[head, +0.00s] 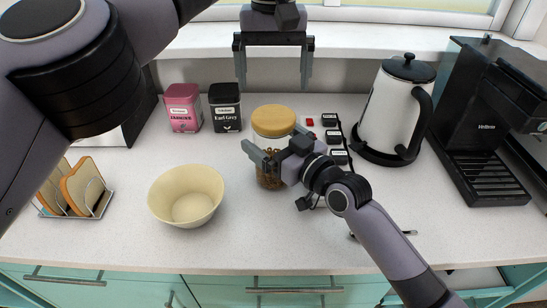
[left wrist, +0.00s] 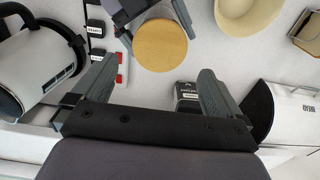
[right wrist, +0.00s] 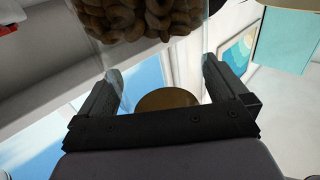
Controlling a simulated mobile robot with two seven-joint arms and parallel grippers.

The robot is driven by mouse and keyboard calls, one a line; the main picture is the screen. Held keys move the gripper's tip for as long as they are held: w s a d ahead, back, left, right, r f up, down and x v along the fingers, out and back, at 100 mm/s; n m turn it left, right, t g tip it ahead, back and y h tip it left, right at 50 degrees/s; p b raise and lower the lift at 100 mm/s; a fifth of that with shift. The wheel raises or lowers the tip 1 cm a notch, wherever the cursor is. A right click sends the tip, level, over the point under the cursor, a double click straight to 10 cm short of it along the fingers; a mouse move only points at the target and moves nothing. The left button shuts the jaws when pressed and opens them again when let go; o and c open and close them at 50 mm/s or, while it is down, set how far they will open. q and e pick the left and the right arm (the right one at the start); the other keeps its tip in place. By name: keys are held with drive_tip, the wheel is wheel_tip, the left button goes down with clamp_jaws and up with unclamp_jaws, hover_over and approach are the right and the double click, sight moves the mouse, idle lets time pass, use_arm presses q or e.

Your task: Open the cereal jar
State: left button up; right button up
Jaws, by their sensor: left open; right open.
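The cereal jar (head: 268,178) is clear, with brown rings inside and a tan round lid (head: 273,121) on top. It stands upright on the counter. My left gripper (head: 273,86) is open and empty, above and behind the lid; the lid (left wrist: 160,45) also shows ahead of its fingers in the left wrist view. My right gripper (head: 274,152) is at the jar's side, at upper-body height, with its open fingers on either side of it. The right wrist view shows the rings (right wrist: 140,18) and the lid (right wrist: 168,99). I cannot tell whether the fingers touch the glass.
A cream bowl (head: 187,196) stands left of the jar. Pink (head: 183,108) and black (head: 225,107) tins are behind it. Small black-labelled items (head: 334,137), a white kettle (head: 395,110) and a coffee machine (head: 480,130) are right. A toast rack (head: 80,190) is far left.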

sight(274, 118)
drive_tip(key=c, duration=1.2)
use_arm(q)
drive_tip(key=shift+s+d+r+n+t+y, duration=0.15)
drive_tip(key=shift+s+n+y, duration=0.05)
drive_tip(key=shift+s, duration=0.1)
drive_tip(key=shift+s+d+r+n+t+y, duration=0.1)
drive_tip(key=shift+s+n+t+y, duration=0.1)
drive_tip(key=shift+s, duration=0.1)
use_arm(e)
drive_tip(key=shift+o, duration=0.2)
use_arm(q)
drive_tip(key=shift+s+d+r+n+t, duration=0.15)
drive_tip(key=shift+s+r+n+t, duration=0.2)
drive_tip(key=shift+s+t, duration=0.15)
drive_tip(key=shift+s+r+n+t, duration=0.55)
drive_tip(key=shift+s+r+t, duration=0.7)
drive_tip(key=shift+s, duration=0.5)
drive_tip(key=x, duration=1.1)
drive_tip(key=shift+w+d+f, duration=0.15)
drive_tip(key=shift+w+f, duration=0.05)
drive_tip(key=shift+f, duration=0.2)
drive_tip(key=c, duration=0.9)
drive_tip(key=shift+r, duration=0.2)
